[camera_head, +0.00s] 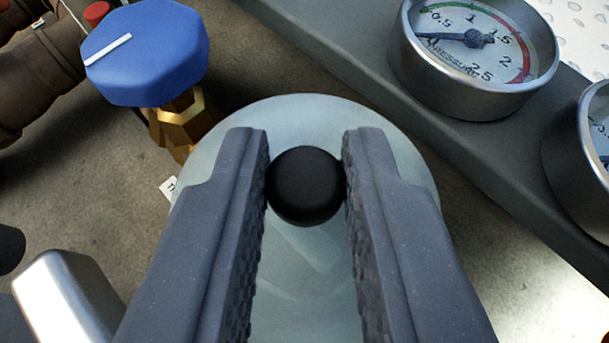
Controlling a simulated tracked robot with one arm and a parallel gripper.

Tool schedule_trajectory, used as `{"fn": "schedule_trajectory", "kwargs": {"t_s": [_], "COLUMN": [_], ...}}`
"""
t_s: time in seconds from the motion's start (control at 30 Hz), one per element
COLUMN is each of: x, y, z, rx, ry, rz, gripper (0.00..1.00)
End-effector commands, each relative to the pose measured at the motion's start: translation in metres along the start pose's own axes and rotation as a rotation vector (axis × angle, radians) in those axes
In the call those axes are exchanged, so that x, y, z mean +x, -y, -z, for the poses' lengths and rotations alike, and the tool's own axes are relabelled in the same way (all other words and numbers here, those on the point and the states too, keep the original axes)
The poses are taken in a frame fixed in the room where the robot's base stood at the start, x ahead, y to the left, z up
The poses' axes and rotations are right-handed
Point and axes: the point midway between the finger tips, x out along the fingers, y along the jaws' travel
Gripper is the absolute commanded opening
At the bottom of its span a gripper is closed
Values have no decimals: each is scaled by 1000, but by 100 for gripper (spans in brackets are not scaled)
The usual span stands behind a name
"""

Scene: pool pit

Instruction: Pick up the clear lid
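The clear lid (310,112) is a round, pale see-through disc in the middle of the view, with a round black knob (305,187) at its centre. My gripper (305,180) is over the lid with one finger on each side of the knob. Both textured finger pads meet the knob's sides with no visible gap, so the gripper looks shut on it. The fingers cover the left and right parts of the lid. I cannot tell whether the lid rests on something or hangs free.
A blue valve knob (145,52) on a brass fitting (182,122) stands close at the upper left, beside brown pipes (40,75). A pressure gauge (475,55) and a second gauge (590,150) sit on a grey rail at the right. A metallic block (65,300) is at the lower left.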

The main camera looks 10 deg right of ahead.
Motion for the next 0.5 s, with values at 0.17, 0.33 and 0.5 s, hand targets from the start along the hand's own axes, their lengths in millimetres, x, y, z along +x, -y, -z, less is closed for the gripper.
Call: {"fn": "schedule_trajectory", "kwargs": {"t_s": [0.17,0.33,0.5], "x": [0,0,-2], "y": [0,0,0], "z": [0,0,5], "rx": [0,0,2], "ry": [0,1,-1], "rz": [0,0,0], "gripper": [0,0,0]}}
